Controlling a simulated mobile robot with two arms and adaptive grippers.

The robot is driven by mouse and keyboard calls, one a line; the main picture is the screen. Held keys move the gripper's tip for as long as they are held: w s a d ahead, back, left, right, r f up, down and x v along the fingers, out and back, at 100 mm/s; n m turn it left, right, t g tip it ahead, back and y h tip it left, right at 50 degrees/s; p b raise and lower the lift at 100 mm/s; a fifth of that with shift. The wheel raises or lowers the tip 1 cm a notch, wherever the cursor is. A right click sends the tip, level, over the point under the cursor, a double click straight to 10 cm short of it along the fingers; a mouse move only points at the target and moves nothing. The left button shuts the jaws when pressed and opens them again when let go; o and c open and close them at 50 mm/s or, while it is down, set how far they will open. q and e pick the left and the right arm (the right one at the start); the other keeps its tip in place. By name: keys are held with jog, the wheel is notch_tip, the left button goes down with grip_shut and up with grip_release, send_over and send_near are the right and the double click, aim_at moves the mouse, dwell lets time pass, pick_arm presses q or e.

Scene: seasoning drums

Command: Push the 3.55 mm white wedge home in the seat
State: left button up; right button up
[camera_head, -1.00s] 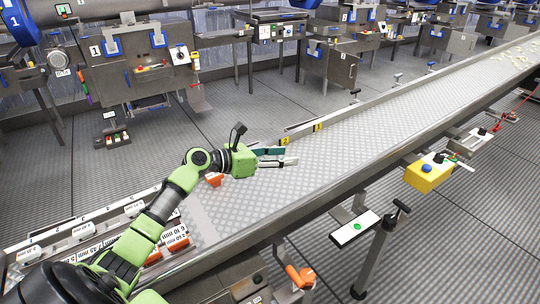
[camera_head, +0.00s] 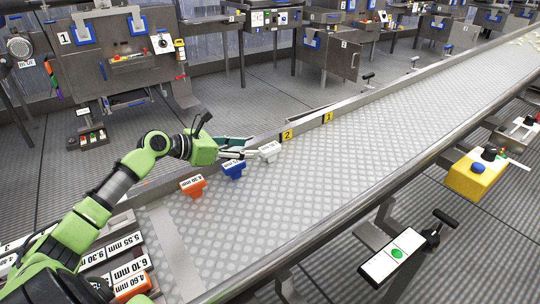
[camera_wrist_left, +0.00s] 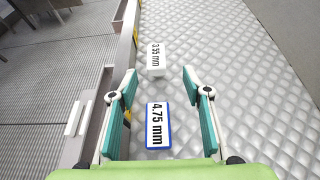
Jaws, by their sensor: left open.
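The white wedge (camera_head: 270,150), marked 3.55 mm, lies on the dimpled conveyor bed by its far rail. In the left wrist view the white wedge (camera_wrist_left: 155,58) is just beyond my fingertips, near the rail. My left gripper (camera_head: 248,148) is open, its teal-padded fingers pointing toward the white wedge. In the left wrist view my left gripper (camera_wrist_left: 159,75) has the blue wedge (camera_wrist_left: 157,125), marked 4.75 mm, below and between its fingers. The blue wedge also shows in the head view (camera_head: 234,170). I cannot make out the seat or how deep the white wedge sits. My right gripper is not in view.
An orange wedge (camera_head: 193,186), marked 4.90 mm, lies left of the blue one. More labelled pieces (camera_head: 130,270) lie at lower left.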

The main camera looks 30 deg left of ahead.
aim_at(270, 146)
pick_arm(q)
jog(key=x, duration=0.6)
jog(key=shift+a+b, duration=0.2)
jog(key=shift+b, duration=0.2)
jog(key=shift+a+b+x, duration=0.1)
jog(key=shift+b+x, duration=0.25)
jog(key=shift+x, duration=0.85)
jog(key=shift+a+b+x, duration=0.15)
jog(key=shift+b+x, duration=0.15)
jog(key=shift+x, duration=0.95)
jog(key=shift+w+r, duration=0.1)
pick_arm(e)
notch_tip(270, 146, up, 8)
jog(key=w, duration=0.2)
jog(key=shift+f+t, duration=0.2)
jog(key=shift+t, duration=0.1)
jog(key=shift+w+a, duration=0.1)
pick_arm(q)
grip_shut()
